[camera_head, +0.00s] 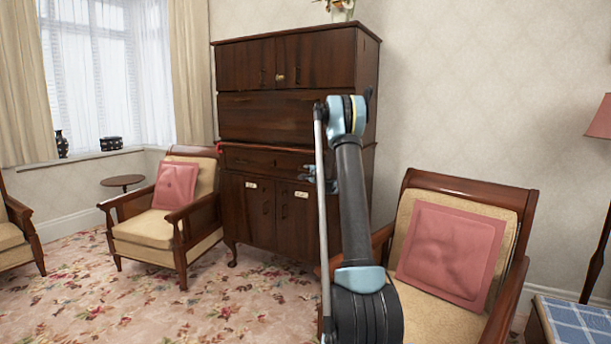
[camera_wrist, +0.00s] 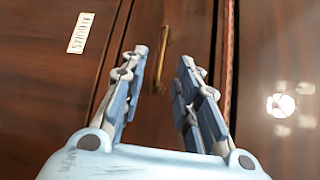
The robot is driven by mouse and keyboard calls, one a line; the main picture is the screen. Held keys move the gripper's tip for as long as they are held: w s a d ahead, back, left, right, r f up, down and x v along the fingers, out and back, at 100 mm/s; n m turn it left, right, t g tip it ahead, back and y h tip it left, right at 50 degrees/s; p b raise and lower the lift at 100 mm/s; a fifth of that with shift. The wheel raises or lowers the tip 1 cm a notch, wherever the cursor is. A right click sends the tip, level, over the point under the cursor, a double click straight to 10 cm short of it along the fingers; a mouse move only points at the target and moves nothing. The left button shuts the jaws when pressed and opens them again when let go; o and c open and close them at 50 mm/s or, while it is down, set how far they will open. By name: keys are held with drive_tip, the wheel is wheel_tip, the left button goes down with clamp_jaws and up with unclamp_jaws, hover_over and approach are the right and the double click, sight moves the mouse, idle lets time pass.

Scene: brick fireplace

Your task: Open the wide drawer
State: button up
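The wide drawer (camera_head: 262,162) is a dark wood front across the middle of the tall cabinet, above the two labelled doors. It looks shut. In the wrist view, its front (camera_wrist: 198,25) fills the middle as a band, with a brass handle (camera_wrist: 163,60). My gripper (camera_head: 308,173) is at the right part of the drawer, and my arm hides some of that side. In the wrist view, my gripper (camera_wrist: 163,58) is open, with the handle showing between its two fingertips. I cannot tell whether the fingers touch the drawer.
The tall cabinet (camera_head: 298,118) has lower doors with white labels, one also in the wrist view (camera_wrist: 81,33). An armchair with a pink cushion (camera_head: 175,186) stands left, another with a pink cushion (camera_head: 447,254) at right front. Patterned carpet (camera_head: 190,305) lies free left of centre.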

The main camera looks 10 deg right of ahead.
drive_tip(key=r+x, duration=0.1)
drive_tip(key=x, duration=0.5)
drive_tip(key=shift+w+f, duration=0.2)
drive_tip(key=shift+f, duration=0.35)
clamp_jaws()
